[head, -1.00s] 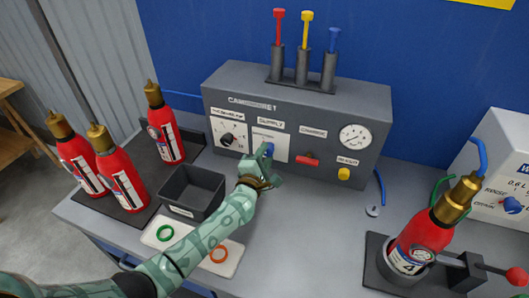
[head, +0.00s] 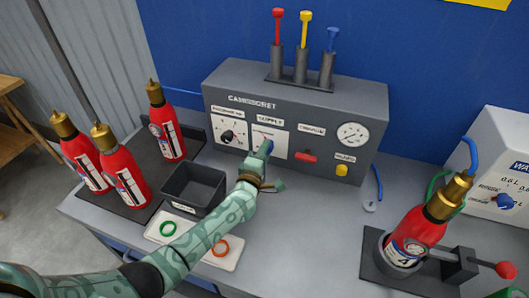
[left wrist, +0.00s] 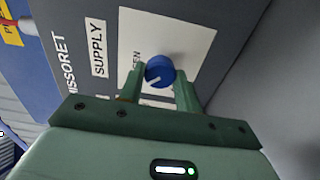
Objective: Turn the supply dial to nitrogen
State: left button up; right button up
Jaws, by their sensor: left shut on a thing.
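The supply dial is a blue round knob (left wrist: 160,71) with a white pointer line, set on a white plate under the word SUPPLY. In the left wrist view its line points to the lower left. Part of a label ending in GEN shows beside it; the rest is hidden by a finger. My left gripper (head: 265,148) is at the panel, shut on the knob, with one finger on each side of it in the left wrist view (left wrist: 160,88). In the head view the gripper hides most of the knob. My right gripper is not in view.
The grey cabinet (head: 300,85) also has a left dial (head: 229,136), a red handle (head: 306,156), a yellow knob (head: 342,170) and a gauge (head: 352,135). A black bin (head: 193,188) stands near my left arm. Red extinguishers stand left and right.

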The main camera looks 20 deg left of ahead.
pick_arm(q)
jog(key=shift+f, duration=0.15)
jog(key=o, duration=1)
jog(key=shift+c, duration=0.2)
jog(key=s+p, duration=0.3)
jog(key=s, duration=1.3)
jog(key=shift+s+a, duration=0.2)
jog(key=shift+a, duration=0.05)
jog(key=shift+s, duration=0.1)
